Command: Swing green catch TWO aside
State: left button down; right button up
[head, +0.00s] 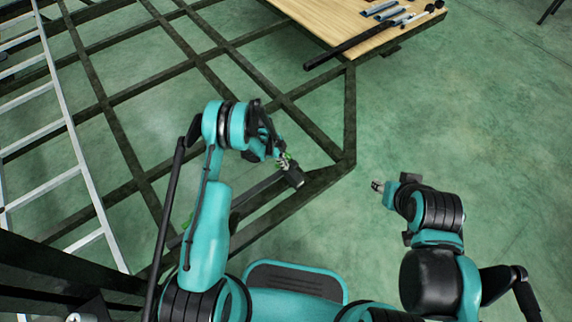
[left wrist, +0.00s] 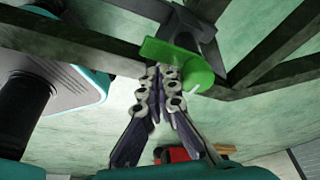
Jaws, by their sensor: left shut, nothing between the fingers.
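A green catch (left wrist: 185,62), a flat curved plate with a rounded end, sits against a dark bracket on the frame in the left wrist view. No number on the catch is readable. My right gripper (head: 377,186) is away to the right over bare floor, too small to read.
The dark trailer frame (head: 350,110) has crossing beams, with a corner just right of my left gripper. A ladder (head: 72,135) lies at the left. A wooden board (head: 340,20) with metal parts is at the top. A red object (left wrist: 172,154) shows low in the wrist view. Green floor is clear at right.

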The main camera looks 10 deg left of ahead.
pick_arm(q)
jog(key=shift+a, duration=0.35)
dwell(0.4)
